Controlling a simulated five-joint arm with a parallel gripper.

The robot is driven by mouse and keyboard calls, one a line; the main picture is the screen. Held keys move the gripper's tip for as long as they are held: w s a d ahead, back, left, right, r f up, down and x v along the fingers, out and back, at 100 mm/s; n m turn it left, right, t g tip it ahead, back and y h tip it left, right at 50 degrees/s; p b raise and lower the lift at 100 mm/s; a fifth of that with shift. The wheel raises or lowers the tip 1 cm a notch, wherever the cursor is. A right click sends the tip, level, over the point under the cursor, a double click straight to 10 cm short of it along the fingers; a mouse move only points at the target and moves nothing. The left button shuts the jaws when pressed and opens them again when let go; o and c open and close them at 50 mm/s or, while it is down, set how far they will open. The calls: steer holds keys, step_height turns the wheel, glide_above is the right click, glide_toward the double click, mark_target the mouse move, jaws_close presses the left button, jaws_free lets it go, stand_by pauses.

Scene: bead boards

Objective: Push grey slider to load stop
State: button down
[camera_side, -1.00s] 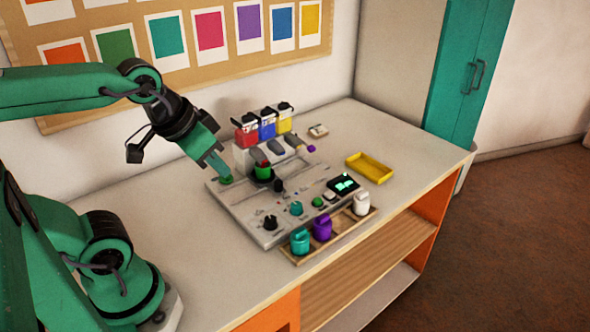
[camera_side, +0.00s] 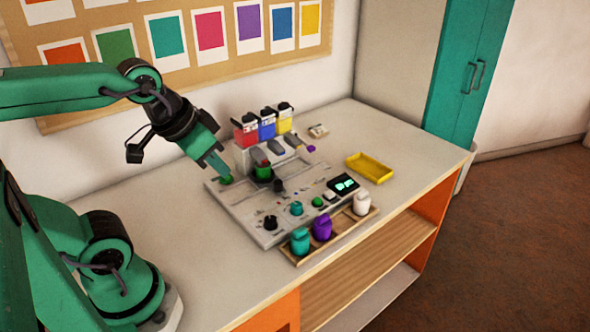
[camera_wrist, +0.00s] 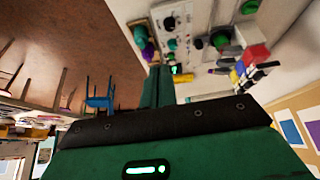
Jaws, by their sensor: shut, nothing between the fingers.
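The grey control board (camera_side: 240,208) lies on the table with knobs, buttons and a small lit display (camera_side: 344,183). My gripper (camera_side: 226,174) points down at the board's left back corner, with its tips close to a green round button (camera_side: 226,181). I cannot tell whether they touch it. The fingers are together with nothing between them. They also show in the wrist view (camera_wrist: 159,70). A green cup-like piece (camera_side: 263,171) stands below the bottles, and a dark knob (camera_side: 279,186) is in front of it. I cannot pick out the grey slider or its load stop for certain.
Red (camera_side: 246,133), blue (camera_side: 267,127) and yellow (camera_side: 285,121) bottles stand on a grey rack at the back. Teal (camera_side: 300,241), purple (camera_side: 322,228) and white (camera_side: 361,204) jars stand in a wooden tray in front. A yellow tray (camera_side: 369,168) is at the right.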

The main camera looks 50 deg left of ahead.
stand_by(0.4)
steer(key=c, duration=1.3)
jaws_free()
steer(key=shift+w, duration=0.15)
steer(key=shift+o, duration=0.5)
steer(key=shift+w+a+r+m, duration=0.2)
steer(key=shift+w+m, duration=0.1)
steer(key=shift+w, duration=0.25)
steer(key=m+g, duration=0.6)
steer(key=m, duration=0.2)
glide_above(278, 182)
steer(key=shift+f, duration=6.45)
steer(key=shift+f, duration=3.9)
